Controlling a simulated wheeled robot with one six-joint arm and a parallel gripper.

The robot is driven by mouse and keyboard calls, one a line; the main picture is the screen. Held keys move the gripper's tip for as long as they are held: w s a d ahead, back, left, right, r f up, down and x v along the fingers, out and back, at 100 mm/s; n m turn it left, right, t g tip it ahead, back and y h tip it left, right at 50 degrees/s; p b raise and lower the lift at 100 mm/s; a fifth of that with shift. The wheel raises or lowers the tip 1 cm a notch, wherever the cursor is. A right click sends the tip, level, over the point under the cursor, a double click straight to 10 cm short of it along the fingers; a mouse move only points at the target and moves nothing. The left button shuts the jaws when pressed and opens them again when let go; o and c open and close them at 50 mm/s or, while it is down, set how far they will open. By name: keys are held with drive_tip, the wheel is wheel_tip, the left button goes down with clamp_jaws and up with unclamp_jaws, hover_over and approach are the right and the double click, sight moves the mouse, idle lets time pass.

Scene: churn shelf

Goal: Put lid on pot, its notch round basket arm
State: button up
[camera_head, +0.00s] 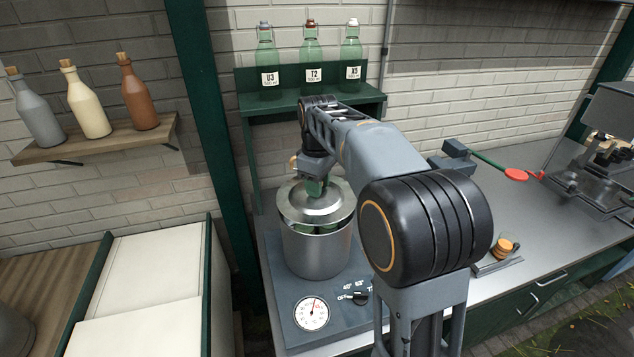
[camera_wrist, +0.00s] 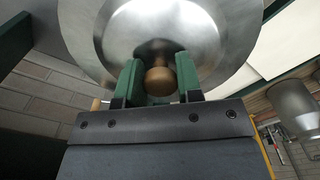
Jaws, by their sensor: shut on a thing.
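The steel lid (camera_head: 316,203) is over the mouth of the pot (camera_head: 317,250) in the head view. It looks slightly tilted, with a dark green gap showing between it and the pot's rim at the front. My gripper (camera_wrist: 158,78) is shut on the lid's round wooden knob (camera_wrist: 160,81), one green finger on each side. The lid's underside edge and its notch cannot be made out. The basket arm is not clearly visible; a small tan piece (camera_head: 293,163) shows beside the gripper behind the lid.
The pot stands on a grey heater with a dial (camera_head: 312,313) and a knob (camera_head: 360,298). Behind it, a green shelf (camera_head: 262,104) holds three labelled green bottles. A white-topped box (camera_head: 140,290) stands at left. The steel counter (camera_head: 500,170) has free room to the right.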

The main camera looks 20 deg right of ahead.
drive_tip(key=shift+f, duration=0.15)
idle(0.3)
drive_tip(key=shift+f+b, duration=0.45)
drive_tip(key=shift+f, duration=0.15)
drive_tip(key=shift+f, duration=0.55)
idle(0.3)
idle(0.3)
drive_tip(key=o, duration=1.1)
drive_tip(key=shift+r, duration=0.1)
wheel_tip(320, 180, up, 7)
drive_tip(key=p, duration=0.6)
